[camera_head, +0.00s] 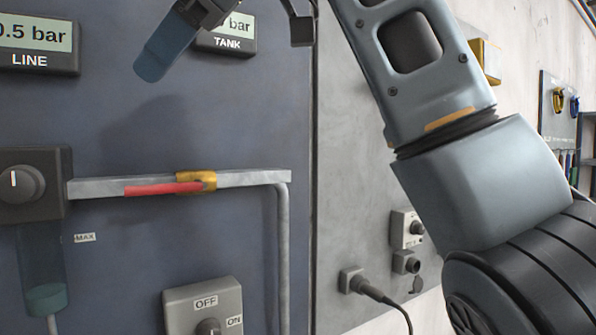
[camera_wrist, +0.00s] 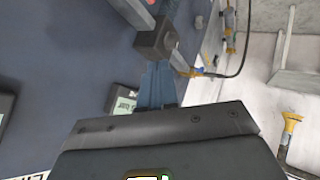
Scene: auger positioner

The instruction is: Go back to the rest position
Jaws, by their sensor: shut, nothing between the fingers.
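My gripper (camera_head: 153,70) is at the upper left of the head view, in front of the blue-grey panel (camera_head: 120,120). Its blue fingers are together, with nothing seen between them. They point down and left, above the grey pipe with the red lever (camera_head: 163,189), and do not appear to touch it. In the wrist view, the fingers of my gripper (camera_wrist: 157,72) show closed at the centre. A dark block (camera_wrist: 155,38) appears just beyond the tips there.
The LINE display (camera_head: 38,45) and TANK display (camera_head: 228,35) are near my gripper. A dark knob unit (camera_head: 30,185) is at left, an OFF/ON switch box (camera_head: 203,308) below. A plugged cable (camera_head: 380,295) hangs at lower centre-right. A tool board (camera_head: 556,115) is far right.

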